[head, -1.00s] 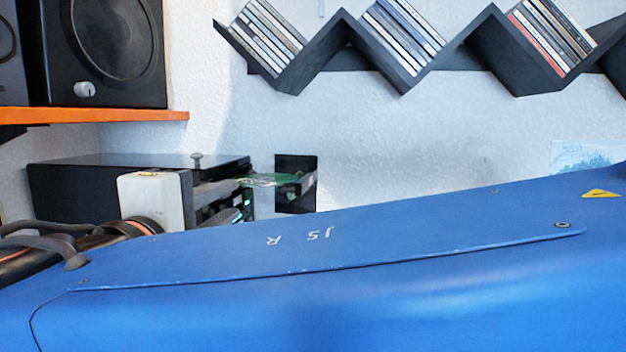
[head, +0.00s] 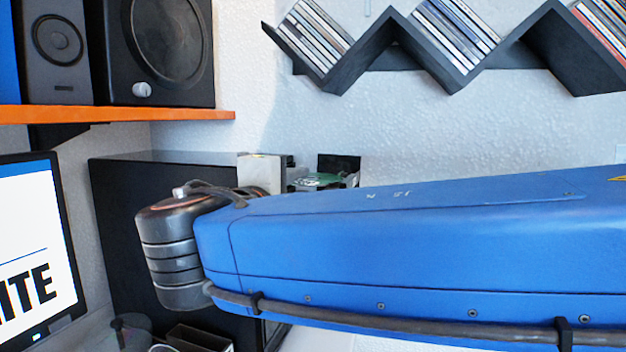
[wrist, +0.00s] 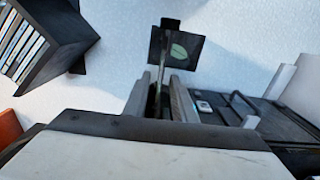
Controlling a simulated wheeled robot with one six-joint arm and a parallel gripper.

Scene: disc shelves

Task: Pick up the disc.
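The disc (head: 321,180) shows as a thin green and pale shape at the end of my gripper (head: 300,178), partly hidden behind my blue arm. In the wrist view, the disc appears nearly edge-on as a thin strip (wrist: 160,75) between the two grey fingers of my gripper (wrist: 161,98). The fingers appear shut on it, though the contact is small and dim. A dark square plate with a pale green oval (wrist: 178,51) shows just past the fingers. It also shows right behind the disc in the head view.
A black box-shaped cabinet (head: 120,230) stands below and left of my gripper. A monitor (head: 35,255) is at the far left, under an orange shelf (head: 160,114) with speakers. A zigzag wall rack (head: 350,65) of cases hangs above. White wall lies between.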

